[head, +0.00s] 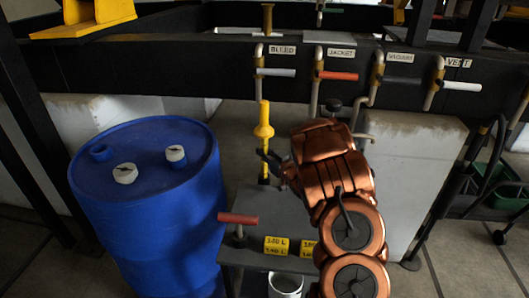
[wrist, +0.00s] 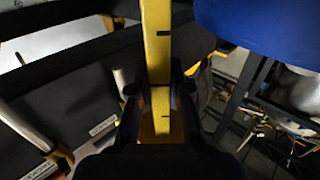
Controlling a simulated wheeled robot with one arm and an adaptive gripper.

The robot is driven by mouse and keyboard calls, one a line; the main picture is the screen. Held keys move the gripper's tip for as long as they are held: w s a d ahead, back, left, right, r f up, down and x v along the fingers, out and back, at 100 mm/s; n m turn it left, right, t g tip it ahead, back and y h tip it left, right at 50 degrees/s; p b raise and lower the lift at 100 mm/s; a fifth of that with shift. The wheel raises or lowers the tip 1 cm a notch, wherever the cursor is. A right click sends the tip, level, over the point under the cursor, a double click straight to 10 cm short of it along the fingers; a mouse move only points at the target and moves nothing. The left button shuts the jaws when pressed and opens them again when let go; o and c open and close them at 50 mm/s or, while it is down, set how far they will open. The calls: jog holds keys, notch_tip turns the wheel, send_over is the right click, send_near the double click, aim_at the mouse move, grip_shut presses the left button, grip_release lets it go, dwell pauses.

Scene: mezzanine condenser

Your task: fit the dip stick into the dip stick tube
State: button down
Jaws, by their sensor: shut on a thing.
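The yellow dip stick (head: 264,113) stands roughly upright in front of the black frame, with a wider yellow collar partway down. In the wrist view the dip stick (wrist: 157,45) is a flat yellow bar with dark marks, running between the fingers. My gripper (head: 268,162) is shut on it below the collar; its dark fingers also show on both sides of the bar in the wrist view (wrist: 160,108). The stick's lower end shows just above the grey bench, and I cannot tell if it touches anything. I cannot pick out the dip stick tube with certainty.
A blue drum (head: 150,220) with pale caps stands left of the stick. The grey bench (head: 240,208) bears a red-handled valve (head: 239,219) and yellow labels (head: 276,246).

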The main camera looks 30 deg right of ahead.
jog(key=shift+f+b, duration=0.55)
jog(key=shift+f, duration=0.6)
jog(key=c, duration=1)
grip_release()
jog(key=shift+c, duration=0.2)
jog(key=s+d, duration=0.1)
jog(key=s, duration=1.1)
